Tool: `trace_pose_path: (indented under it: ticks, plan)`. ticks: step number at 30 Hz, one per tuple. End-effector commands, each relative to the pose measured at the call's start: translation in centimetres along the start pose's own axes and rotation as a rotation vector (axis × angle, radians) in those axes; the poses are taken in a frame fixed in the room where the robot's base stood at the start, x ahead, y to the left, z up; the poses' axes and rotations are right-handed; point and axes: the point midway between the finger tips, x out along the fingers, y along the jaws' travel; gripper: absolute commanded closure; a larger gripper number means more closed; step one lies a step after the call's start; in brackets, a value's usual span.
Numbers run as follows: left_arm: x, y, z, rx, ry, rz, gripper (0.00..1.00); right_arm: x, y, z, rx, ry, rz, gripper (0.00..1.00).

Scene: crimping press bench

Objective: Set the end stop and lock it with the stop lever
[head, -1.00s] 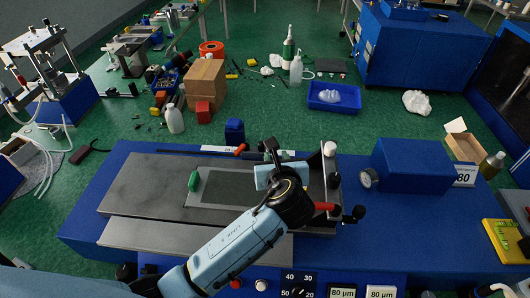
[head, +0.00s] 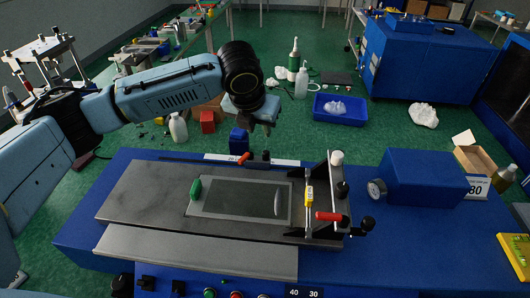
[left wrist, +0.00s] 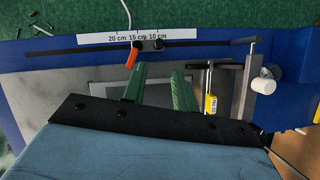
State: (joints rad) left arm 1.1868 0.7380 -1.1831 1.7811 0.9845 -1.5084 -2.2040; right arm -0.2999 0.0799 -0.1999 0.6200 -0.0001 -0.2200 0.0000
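The end stop (head: 265,156) is a small dark block on the slotted rail at the back of the blue press. In the left wrist view the end stop (left wrist: 157,45) sits below the scale, near the 15 and 10 cm marks. The orange stop lever (head: 243,158) is beside it on the left; in the wrist view the lever (left wrist: 132,58) slants toward the bed. My left gripper (head: 261,128) is above the back rail. In the wrist view its green fingers (left wrist: 160,76) are apart with nothing between them, below the stop. My right gripper is out of view.
A blue housing with a gauge (head: 376,189) is farther right. The bed's middle is clear.

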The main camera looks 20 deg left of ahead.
Motion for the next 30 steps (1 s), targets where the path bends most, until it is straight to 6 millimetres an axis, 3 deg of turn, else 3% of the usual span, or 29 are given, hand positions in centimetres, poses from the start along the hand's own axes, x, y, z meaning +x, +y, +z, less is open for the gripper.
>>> trace_pose_path:
  ticks: [7, 21, 30]
  plan:
    - [1.7, 0.2, -0.3, -0.004, 0.021, -0.003, 0.72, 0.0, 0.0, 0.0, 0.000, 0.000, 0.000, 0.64]
    - [11.0, 0.1, -0.4, -0.003, 0.017, -0.003, 0.72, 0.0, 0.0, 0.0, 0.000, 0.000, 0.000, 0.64]
    - [13.1, 0.1, -0.4, -0.002, 0.014, -0.004, 0.72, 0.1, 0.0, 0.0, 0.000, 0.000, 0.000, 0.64]
